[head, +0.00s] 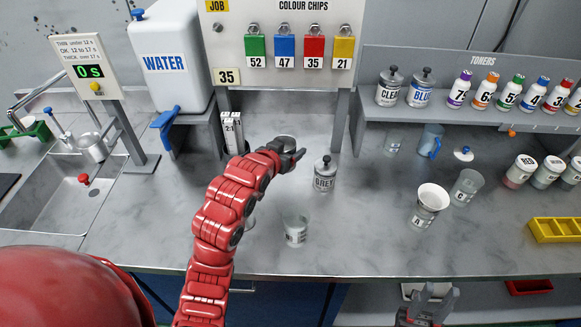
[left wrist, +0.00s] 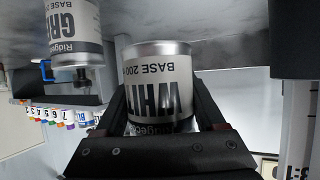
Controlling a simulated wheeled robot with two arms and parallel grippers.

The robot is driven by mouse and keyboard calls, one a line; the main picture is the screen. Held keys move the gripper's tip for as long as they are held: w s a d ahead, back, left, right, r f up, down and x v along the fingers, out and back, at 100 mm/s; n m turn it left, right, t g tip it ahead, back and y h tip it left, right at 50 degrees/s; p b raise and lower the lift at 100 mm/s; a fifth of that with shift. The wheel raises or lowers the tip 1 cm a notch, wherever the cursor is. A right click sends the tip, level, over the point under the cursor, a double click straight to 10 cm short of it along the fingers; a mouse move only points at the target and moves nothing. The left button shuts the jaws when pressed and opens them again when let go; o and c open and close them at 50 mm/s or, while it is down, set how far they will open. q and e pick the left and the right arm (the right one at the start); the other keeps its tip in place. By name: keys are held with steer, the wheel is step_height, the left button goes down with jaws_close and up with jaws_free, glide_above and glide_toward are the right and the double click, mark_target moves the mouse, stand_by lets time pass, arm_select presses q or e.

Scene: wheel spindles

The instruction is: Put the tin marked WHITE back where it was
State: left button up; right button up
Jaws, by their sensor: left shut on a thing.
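The tin marked WHITE (left wrist: 160,85) is between the fingers of my left gripper (left wrist: 165,115), which is shut on it. In the left wrist view its label appears upside down. In the head view my left gripper (head: 293,158) is over the back middle of the bench, below the colour chip board, and mostly hides the tin; a bit of it (head: 285,141) shows behind the fingers. I cannot tell whether the tin touches the bench. My right gripper (head: 432,302) is open and empty at the front edge, lower right.
The GREY tin (head: 324,177) stands just right of my left gripper; it also shows in the left wrist view (left wrist: 75,35). A clear cup (head: 295,230) stands in front. CLEAR (head: 389,88) and BLUE (head: 420,88) tins stand on the toner shelf (head: 450,117). A narrow white gauge (head: 233,132) stands left.

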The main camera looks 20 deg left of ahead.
mark_target(289, 177)
arm_select(q)
step_height(289, 177, down, 8)
steer(key=shift+r+p, duration=0.2)
steer(key=shift+p, duration=0.65)
steer(key=shift+f, duration=0.15)
steer(key=o, duration=1.6)
